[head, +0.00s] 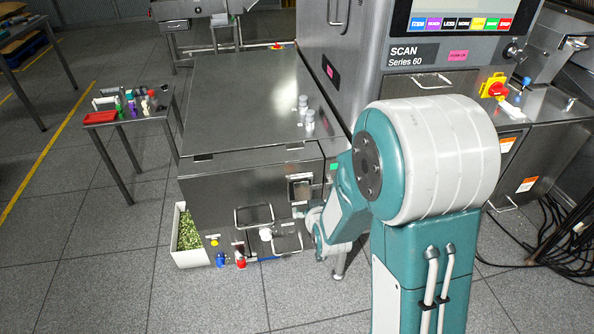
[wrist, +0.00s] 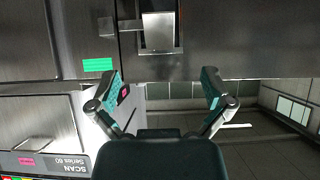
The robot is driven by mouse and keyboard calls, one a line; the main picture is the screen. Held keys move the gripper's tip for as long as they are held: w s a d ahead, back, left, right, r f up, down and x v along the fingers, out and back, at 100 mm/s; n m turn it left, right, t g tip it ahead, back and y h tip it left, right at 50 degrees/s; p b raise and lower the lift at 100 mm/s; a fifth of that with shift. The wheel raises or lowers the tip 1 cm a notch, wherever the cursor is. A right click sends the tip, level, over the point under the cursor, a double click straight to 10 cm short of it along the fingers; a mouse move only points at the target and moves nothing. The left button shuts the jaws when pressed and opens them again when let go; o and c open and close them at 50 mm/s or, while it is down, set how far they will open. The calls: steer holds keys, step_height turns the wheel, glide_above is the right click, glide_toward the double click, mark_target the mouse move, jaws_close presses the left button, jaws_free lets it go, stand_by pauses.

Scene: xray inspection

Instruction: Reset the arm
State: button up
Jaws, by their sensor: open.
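My teal and white arm stands in the right half of the head view, bent down toward the front of a steel cabinet (head: 240,190). The fingers are not clearly visible there, hidden behind or beside the arm. In the wrist view my gripper (wrist: 165,90) is open, with its two fingers wide apart and nothing between them. A metal latch (wrist: 158,28) on the cabinet face lies beyond the fingertips; I cannot tell the exact distance.
The SCAN Series 60 machine (head: 415,54) stands at the back right. A small side table (head: 140,112) holds a red tray (head: 101,117) and several bottles. A white bin (head: 188,258) stands at the cabinet's left. Loose black cables (head: 550,245) lie on the floor at right. The left floor is mostly clear.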

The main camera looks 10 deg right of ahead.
steer(key=s+r+g, duration=0.5)
steer(key=s+r, duration=1.4)
steer(key=s, duration=0.5)
steer(key=shift+s+r+g, duration=0.25)
steer(key=shift+r+g, duration=0.15)
steer(key=shift+c, duration=0.3)
